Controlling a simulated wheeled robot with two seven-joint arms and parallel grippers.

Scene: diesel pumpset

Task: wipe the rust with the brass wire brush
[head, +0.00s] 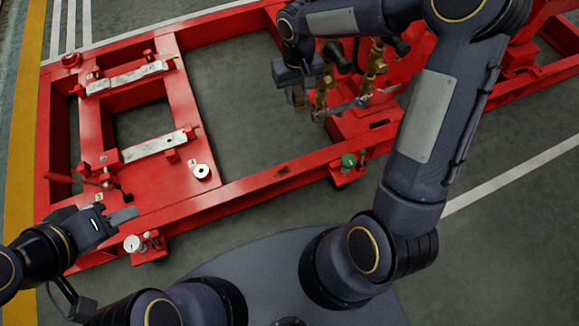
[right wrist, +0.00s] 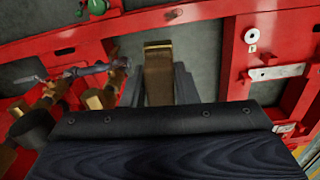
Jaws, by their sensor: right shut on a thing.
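My right gripper (head: 298,100) is shut on the brass wire brush, above the gap in the red frame, beside the brass fittings. In the right wrist view the brush (right wrist: 158,75) is a yellow-brown block between the grey fingers; its bristles cannot be made out. A small brown patch that looks like rust (head: 283,170) is on the front red rail, apart from the brush. The patch also shows in the right wrist view (right wrist: 173,14). My left gripper (head: 124,215) is over the frame's front left corner, and its finger gap cannot be made out.
The red frame (head: 240,183) spans the view over a grey floor. Brass valves and pipes (head: 372,65) stand close right of my right gripper. A green knob (head: 348,160) and a white round dial (head: 202,171) sit along the front. A red-handled lever (head: 62,178) is near my left gripper.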

